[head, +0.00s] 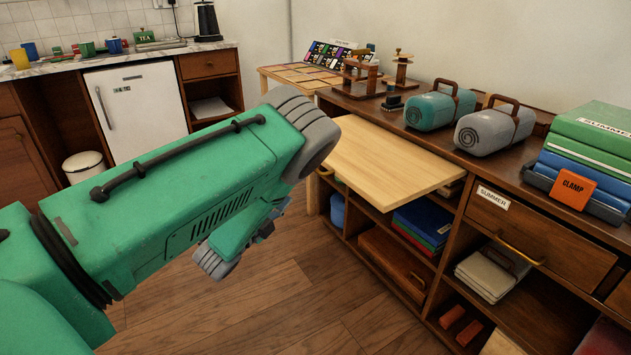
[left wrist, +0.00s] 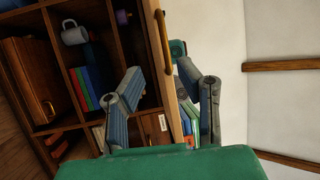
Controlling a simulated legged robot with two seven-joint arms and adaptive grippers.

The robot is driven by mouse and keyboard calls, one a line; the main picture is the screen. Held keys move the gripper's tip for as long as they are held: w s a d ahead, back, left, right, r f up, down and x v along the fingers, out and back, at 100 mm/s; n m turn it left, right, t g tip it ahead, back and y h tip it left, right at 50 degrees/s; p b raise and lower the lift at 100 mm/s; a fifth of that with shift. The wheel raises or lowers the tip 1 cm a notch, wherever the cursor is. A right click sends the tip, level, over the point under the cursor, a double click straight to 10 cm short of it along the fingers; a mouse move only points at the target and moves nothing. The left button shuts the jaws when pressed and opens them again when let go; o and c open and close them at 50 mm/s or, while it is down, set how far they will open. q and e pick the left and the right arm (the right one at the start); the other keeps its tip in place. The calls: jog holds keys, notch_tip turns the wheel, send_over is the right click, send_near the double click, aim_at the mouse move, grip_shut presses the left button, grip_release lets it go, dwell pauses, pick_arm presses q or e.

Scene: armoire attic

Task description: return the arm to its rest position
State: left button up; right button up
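My left arm (head: 190,190) is green with grey joints and reaches in from the left across the middle of the head view. It is raised in front of the cabinet and the floor. My left gripper is largely hidden behind that arm there. In the left wrist view the two grey-blue fingers of my left gripper (left wrist: 158,72) stand apart with nothing held between them. The cabinet lies beyond them, at a distance I cannot tell. My right arm and gripper are not in view.
A wooden cabinet (head: 515,245) with a SUMMER drawer stands at the right. A pale board (head: 390,165) juts from it near my arm. Two canisters, teal (head: 440,108) and grey (head: 493,132), stand on top. A white fridge (head: 138,108) is behind. Floor (head: 290,310) below is clear.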

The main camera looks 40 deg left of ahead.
pick_arm(q)
jog(key=shift+a, duration=0.1)
jog(key=s+d+f+n+g+y+p, duration=0.2)
jog(key=s+d+f+n+g+p, duration=0.45)
jog(key=s+f+n+g, duration=0.35)
jog(key=s+d+n+g+h+p, duration=0.1)
jog(key=s+d+n+g+p, duration=0.1)
jog(key=s, duration=0.9)
jog(key=s+d+r+n+g+h+p, duration=0.1)
jog(key=s+d+n+g+p, duration=0.2)
jog(key=s+d+g, duration=0.4)
jog(key=s+d+n, duration=0.1)
jog(key=s+d, duration=0.1)
jog(key=s, duration=0.2)
jog(key=shift+s+d, duration=0.15)
jog(key=shift+s, duration=0.15)
jog(key=shift+w, duration=0.1)
